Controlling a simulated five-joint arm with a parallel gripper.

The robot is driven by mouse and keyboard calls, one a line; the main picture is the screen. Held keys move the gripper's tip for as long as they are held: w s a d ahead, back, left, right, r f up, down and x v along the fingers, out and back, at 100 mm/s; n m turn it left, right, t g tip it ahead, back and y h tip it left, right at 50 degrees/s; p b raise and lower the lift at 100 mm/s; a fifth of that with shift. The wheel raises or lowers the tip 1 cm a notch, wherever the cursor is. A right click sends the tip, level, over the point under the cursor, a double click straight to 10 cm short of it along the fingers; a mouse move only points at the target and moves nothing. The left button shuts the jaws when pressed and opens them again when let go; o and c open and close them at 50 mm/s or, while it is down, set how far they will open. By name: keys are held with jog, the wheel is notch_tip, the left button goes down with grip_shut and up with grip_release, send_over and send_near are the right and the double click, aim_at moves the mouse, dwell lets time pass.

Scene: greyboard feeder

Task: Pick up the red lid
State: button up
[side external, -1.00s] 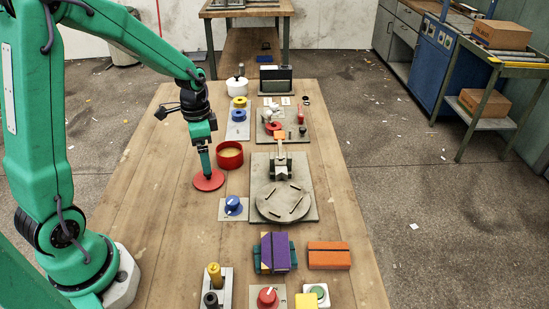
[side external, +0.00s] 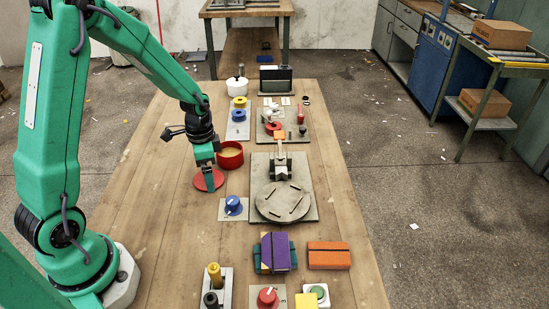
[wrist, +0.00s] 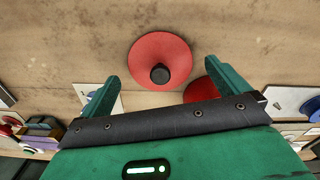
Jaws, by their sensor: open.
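The red lid (side external: 199,182) lies flat on the wooden bench in the side view, just left of and nearer than the red pot (side external: 230,157). In the wrist view the lid (wrist: 178,50) is a round red disc with a dark knob at its middle. My gripper (side external: 209,182) is over the lid and covers part of it in the side view. In the wrist view my gripper (wrist: 158,70) is open and empty, with the knob lying between the lines of its two fingers. I cannot tell the height of the fingertips above the lid.
A blue knob on a plate (side external: 232,206) sits close to the right of the lid. A grey turntable (side external: 284,202) stands further right. Purple (side external: 275,252) and orange (side external: 329,255) blocks lie nearer the front. The bench left of the lid is bare.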

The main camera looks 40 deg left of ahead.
jog(key=shift+f, duration=0.75)
jog(key=shift+c, duration=0.4)
jog(key=c, duration=0.9)
